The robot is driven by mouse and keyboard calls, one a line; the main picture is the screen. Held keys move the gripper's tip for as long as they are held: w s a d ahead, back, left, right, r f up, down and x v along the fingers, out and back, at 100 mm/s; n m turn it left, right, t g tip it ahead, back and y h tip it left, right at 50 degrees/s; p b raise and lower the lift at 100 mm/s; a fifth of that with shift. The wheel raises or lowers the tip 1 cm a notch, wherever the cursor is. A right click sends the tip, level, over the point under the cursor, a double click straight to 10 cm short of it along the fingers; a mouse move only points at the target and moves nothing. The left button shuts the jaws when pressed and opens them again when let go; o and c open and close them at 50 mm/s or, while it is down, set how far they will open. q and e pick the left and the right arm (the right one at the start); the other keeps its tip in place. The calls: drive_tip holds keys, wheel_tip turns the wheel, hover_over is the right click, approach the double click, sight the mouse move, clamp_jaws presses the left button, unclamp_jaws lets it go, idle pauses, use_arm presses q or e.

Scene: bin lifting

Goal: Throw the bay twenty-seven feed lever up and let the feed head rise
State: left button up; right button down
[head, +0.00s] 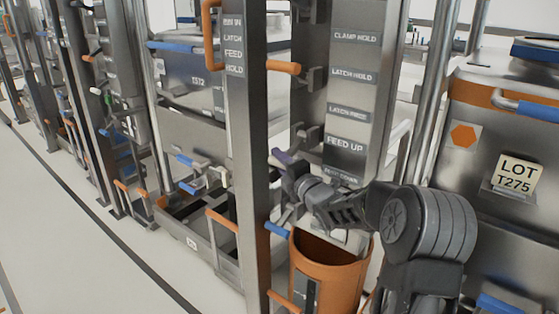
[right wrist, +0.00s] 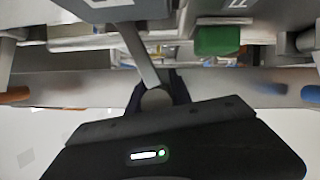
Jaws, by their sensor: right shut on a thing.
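My right gripper (head: 291,183) reaches in from the right, in front of the post, beside the plates marked FEED UP (head: 346,143) and FEED DOWN. In the right wrist view my right gripper (right wrist: 158,95) has its dark fingers shut around the rounded grey end of a lever (right wrist: 139,50), which I take as the feed lever. In the head view the gripper mostly hides this lever. A purple handle (head: 281,155) shows just above the gripper. I cannot tell which part is the feed head. My left gripper is out of view.
A blue handle (head: 278,229) and an orange bin (head: 335,267) lie below my gripper. A steel post (head: 249,160) stands just left. A cabinet with a LOT T275 card (head: 518,172) is at right. The floor (head: 90,230) at left is clear.

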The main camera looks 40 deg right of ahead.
drive_tip(key=shift+s+a+r+m+g+p, duration=0.1)
drive_tip(key=shift+a+r+m+g+p, duration=0.1)
drive_tip(key=shift+r+m+p, duration=0.4)
drive_tip(key=shift+s+a+r+m+g+p, duration=0.1)
drive_tip(key=shift+a+r+m+g+p, duration=0.1)
drive_tip(key=shift+r+m+p, duration=0.35)
wheel_tip(320, 180, up, 5)
drive_tip(key=m+g+p, duration=0.1)
drive_tip(key=m+p, duration=0.1)
drive_tip(key=p, duration=0.3)
drive_tip(key=m+g+p, duration=0.1)
drive_tip(key=m+p, duration=0.2)
drive_tip(key=p, duration=0.2)
drive_tip(key=shift+d+r+y, duration=0.1)
drive_tip(key=shift+r+y, duration=0.1)
drive_tip(key=shift+y, duration=0.2)
drive_tip(key=shift+w+r+p, duration=0.1)
drive_tip(key=shift+p, duration=0.5)
drive_tip(key=shift+d+r+p, duration=0.25)
drive_tip(key=shift+r+p, duration=0.05)
drive_tip(key=shift+p, duration=0.25)
drive_tip(key=c, duration=1.2)
unclamp_jaws()
drive_tip(key=shift+o, duration=0.2)
